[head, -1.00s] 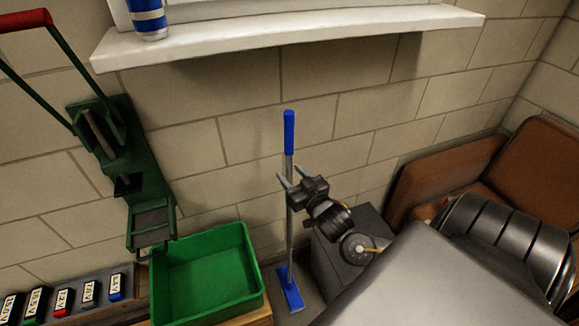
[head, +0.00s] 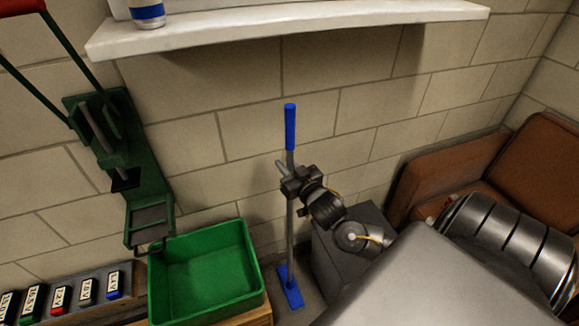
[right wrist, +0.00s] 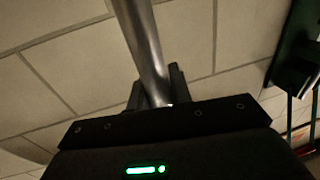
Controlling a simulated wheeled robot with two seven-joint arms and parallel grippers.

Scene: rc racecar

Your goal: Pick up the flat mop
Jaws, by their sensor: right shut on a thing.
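The flat mop (head: 290,210) stands upright near the brick wall in the head view. It has a blue grip at the top, a grey metal pole and a blue flat head on the floor. My right gripper (head: 285,177) is shut on the pole below the blue grip. In the right wrist view the metal pole (right wrist: 145,50) runs down between the fingers of my right gripper (right wrist: 156,88). My left gripper is not in view.
A green bin (head: 205,272) stands left of the mop head. A grey box (head: 345,255) is close on the right, with a brown chair (head: 510,175) beyond. A white shelf (head: 300,20) juts from the wall above, holding a blue and white can (head: 148,12).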

